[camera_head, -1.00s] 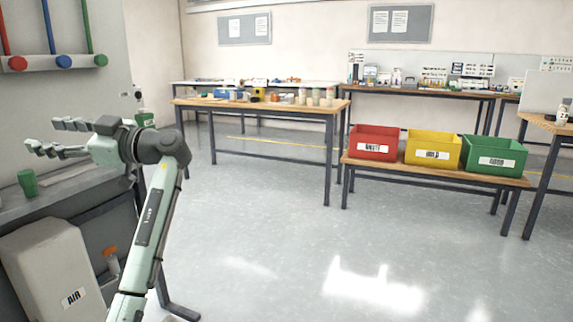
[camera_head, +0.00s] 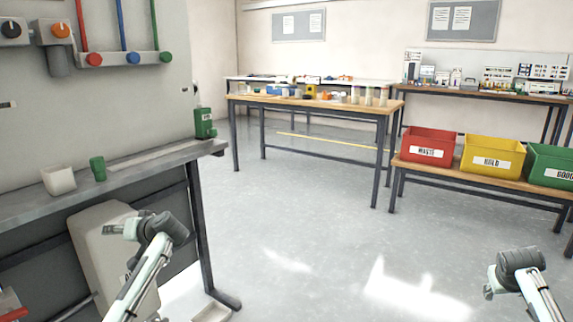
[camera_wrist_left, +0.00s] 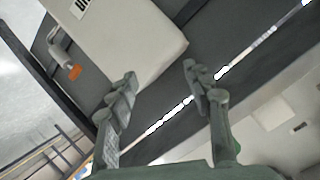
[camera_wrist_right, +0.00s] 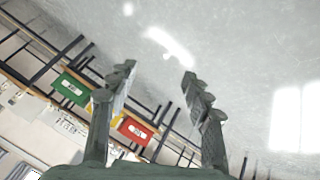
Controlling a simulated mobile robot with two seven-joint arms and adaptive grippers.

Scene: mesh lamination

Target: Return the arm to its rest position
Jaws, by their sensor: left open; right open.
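My left arm comes in at the lower left of the head view. Its gripper (camera_head: 120,229) points left, below the grey bench's edge and in front of a pale box-shaped unit. In the left wrist view the left gripper (camera_wrist_left: 160,85) has its two fingers spread with nothing between them. My right arm shows at the lower right of the head view, with its gripper (camera_head: 488,284) over bare floor. In the right wrist view the right gripper (camera_wrist_right: 158,75) has its fingers apart and empty. Both arms are low, clear of the tables.
The grey bench (camera_head: 130,172) on the left carries a white container (camera_head: 58,180), a green cup (camera_head: 98,168) and a green bottle-like item (camera_head: 204,124). Red (camera_head: 428,146), yellow (camera_head: 492,157) and green (camera_head: 550,165) bins stand on a low table at right. The middle floor is open.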

